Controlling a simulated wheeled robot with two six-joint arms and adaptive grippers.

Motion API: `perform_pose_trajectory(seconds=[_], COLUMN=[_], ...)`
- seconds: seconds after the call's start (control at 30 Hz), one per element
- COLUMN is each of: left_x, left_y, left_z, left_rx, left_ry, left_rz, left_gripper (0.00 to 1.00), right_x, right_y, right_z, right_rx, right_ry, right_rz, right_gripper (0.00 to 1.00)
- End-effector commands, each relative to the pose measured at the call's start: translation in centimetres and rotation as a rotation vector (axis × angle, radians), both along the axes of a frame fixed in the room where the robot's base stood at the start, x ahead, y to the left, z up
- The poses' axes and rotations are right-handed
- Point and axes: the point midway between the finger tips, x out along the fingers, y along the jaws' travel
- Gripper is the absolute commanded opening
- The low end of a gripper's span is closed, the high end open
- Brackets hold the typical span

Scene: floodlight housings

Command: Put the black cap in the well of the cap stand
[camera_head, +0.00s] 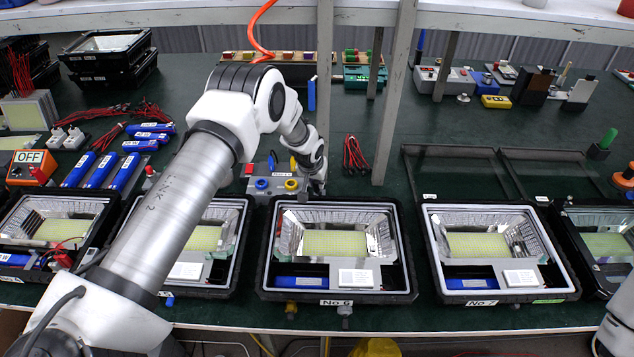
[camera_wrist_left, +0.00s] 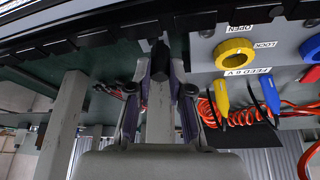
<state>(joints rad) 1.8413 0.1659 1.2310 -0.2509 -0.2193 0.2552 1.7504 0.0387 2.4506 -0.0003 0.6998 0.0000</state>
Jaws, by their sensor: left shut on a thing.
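My left gripper (camera_head: 318,188) is low behind the No 6 floodlight housing, beside the right end of a grey box. In the left wrist view, the gripper (camera_wrist_left: 160,75) is shut on a small dark piece, which looks like the black cap (camera_wrist_left: 158,60). The cap cannot be made out in the head view. I cannot pick out the cap stand or its well for sure in either view. My right gripper is not in view.
The grey feed box (camera_head: 250,186) has a blue and a yellow ring; it also shows in the left wrist view (camera_wrist_left: 205,60). The No 6 housing (camera_head: 409,285) lies in front. Red leads (camera_head: 354,153) and a shelf post (camera_head: 392,100) stand close on the right.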

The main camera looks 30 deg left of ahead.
Motion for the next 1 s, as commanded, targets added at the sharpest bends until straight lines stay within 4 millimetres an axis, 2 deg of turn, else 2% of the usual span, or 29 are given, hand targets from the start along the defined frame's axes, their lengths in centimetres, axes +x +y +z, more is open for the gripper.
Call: perform_pose_trajectory(seconds=[0.1, 0.33, 0.37, 0.4, 0.43, 0.77, 0.87, 1.0], left_x=[0.0, 0.1, 0.1, 0.1, 0.1, 0.0, -0.3, -1.5], left_y=[-0.1, -0.1, -0.1, -0.1, -0.1, -0.1, -0.1, -0.4], left_z=[-1.3, -1.4, -1.5, -1.4, -1.4, -1.1, 0.0, 2.8], left_rx=[0.001, 0.000, 0.000, 0.000, 0.000, 0.000, 0.000, 0.000], left_ry=[-0.001, -0.003, -0.002, -0.002, -0.002, -0.002, -0.003, -0.003], left_rz=[-0.002, -0.001, -0.001, -0.001, -0.001, -0.002, -0.001, -0.001], left_gripper=[0.00, 0.00, 0.23, 0.37, 0.45, 0.45, 0.45, 0.45], right_x=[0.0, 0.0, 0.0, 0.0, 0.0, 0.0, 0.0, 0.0], right_y=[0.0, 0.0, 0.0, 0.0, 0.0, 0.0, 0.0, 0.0], right_z=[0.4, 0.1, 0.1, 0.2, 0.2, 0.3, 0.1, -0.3], right_rx=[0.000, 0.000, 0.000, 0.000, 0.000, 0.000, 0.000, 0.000], right_ry=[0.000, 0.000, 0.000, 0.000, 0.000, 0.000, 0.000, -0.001], right_rz=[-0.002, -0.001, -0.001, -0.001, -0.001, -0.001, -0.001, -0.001], right_gripper=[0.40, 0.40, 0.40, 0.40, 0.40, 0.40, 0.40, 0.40])
